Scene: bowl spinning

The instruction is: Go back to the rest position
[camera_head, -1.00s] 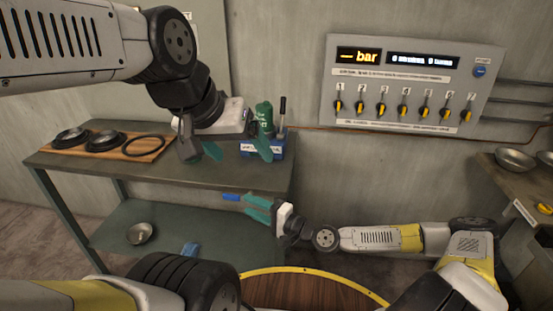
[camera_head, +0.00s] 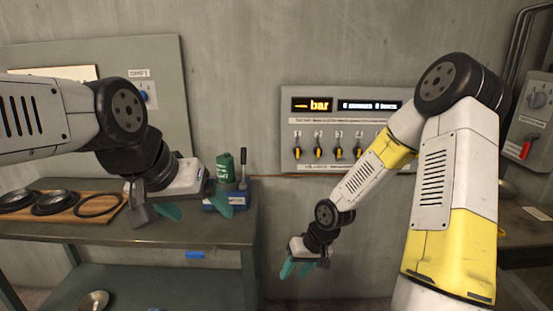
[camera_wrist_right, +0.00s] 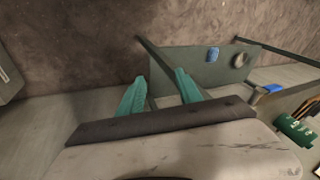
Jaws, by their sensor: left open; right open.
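My left gripper (camera_head: 198,213) is on the left in the head view, above the front part of the grey workbench. Its teal fingers are apart with nothing between them. My right gripper (camera_head: 297,269) hangs in free air to the right of the workbench, pointing down. Its teal fingers are apart and empty, and they also show in the right wrist view (camera_wrist_right: 160,92) above the floor and the bench's lower shelf. My right arm reaches up to a bent elbow on the right.
A control panel (camera_head: 340,130) is on the wall.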

